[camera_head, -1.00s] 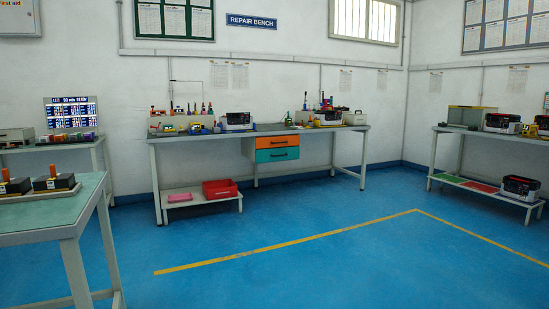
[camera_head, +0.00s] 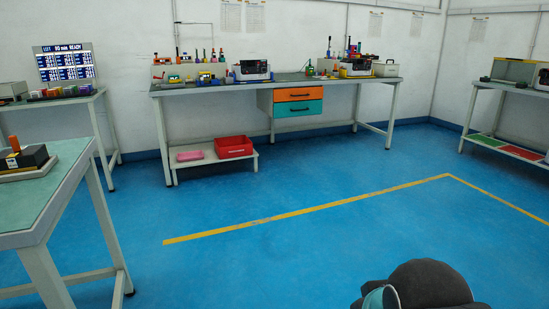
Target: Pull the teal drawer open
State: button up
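The teal drawer (camera_head: 298,108) is the lower of two drawers under the repair bench top, across the room. It looks shut, with a small dark handle on its front. An orange drawer (camera_head: 298,94) sits directly above it. A dark rounded part of my own arm shows at the bottom right of the view, far from the drawer. My gripper's fingers cannot be made out in this view.
The repair bench (camera_head: 200,86) stands along the back wall, with a low shelf holding a red bin (camera_head: 233,147) on its left. A green-topped table (camera_head: 50,190) is close on the left. The blue floor (camera_head: 300,175) between is clear, marked with a yellow line (camera_head: 310,209).

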aim_at(297, 108)
jog(key=z, duration=0.25)
jog(key=i, duration=5.05)
jog(key=u, duration=0.25)
